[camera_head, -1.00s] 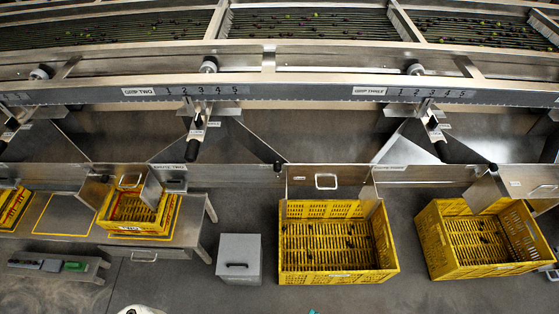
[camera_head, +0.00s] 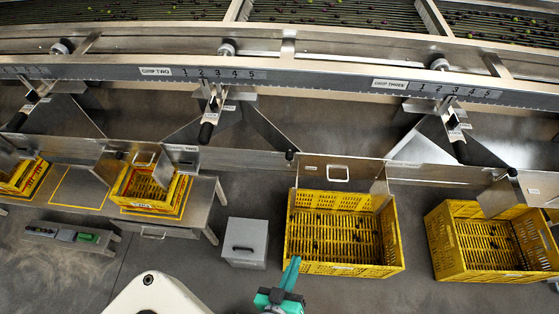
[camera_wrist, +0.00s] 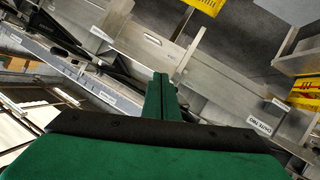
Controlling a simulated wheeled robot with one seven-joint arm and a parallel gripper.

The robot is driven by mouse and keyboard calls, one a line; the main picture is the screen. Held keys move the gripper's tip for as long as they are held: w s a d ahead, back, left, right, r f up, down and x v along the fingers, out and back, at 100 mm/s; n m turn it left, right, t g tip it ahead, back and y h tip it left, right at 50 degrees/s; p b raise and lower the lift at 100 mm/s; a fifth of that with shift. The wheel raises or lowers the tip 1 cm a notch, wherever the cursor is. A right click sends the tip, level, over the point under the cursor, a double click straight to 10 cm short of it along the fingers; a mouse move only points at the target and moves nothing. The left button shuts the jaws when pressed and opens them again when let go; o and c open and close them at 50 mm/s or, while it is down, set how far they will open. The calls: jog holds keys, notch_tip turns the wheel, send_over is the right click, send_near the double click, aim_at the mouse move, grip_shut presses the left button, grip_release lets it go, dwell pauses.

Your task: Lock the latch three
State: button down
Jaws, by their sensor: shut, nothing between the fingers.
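The scale plate marked THREE (camera_head: 440,89) is on the long steel rail at the right in the head view. Below it hangs a lever with a black handle (camera_head: 460,150), pointing down and slightly right; I take it for latch three. Its lock state is too small to tell. My gripper (camera_head: 289,277) is at the bottom of the head view, in front of the middle yellow crate, far from this lever. In the wrist view my green fingers (camera_wrist: 161,97) are together and empty, pointing towards steel chute panels.
A similar lever (camera_head: 208,125) hangs below the scale marked TWO. Steel chute panels (camera_head: 338,172) stand above the middle yellow crate (camera_head: 340,268). Another yellow crate (camera_head: 450,275) is at the right. A grey box (camera_head: 246,242) and a low steel table (camera_head: 160,229) stand at the left.

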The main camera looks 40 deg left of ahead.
jog(key=w+a+f+n+y, duration=0.1)
jog(key=w+a+f+n, duration=0.1)
jog(key=w+a+n, duration=0.35)
jog(key=w+a+f+n, duration=0.2)
jog(key=w+a, duration=0.4)
jog(key=a, duration=0.3)
jog(key=w+a+r+n+t, duration=0.1)
jog(key=w+a+r, duration=0.1)
jog(key=a, duration=0.4)
jog(key=w+a+r+n+t+y, duration=0.1)
jog(key=w+a+r+n, duration=0.1)
jog(key=a+r, duration=0.2)
jog(key=shift+w+a+t, duration=0.35)
jog(key=shift+a+t, duration=0.05)
jog(key=shift+a, duration=0.5)
jog(key=shift+w+n, duration=0.15)
jog(key=shift+n, duration=0.1)
jog(key=w+f, duration=0.1)
jog(key=w, duration=1)
jog(key=shift+w+d+f, duration=0.15)
jog(key=shift+f, duration=0.25)
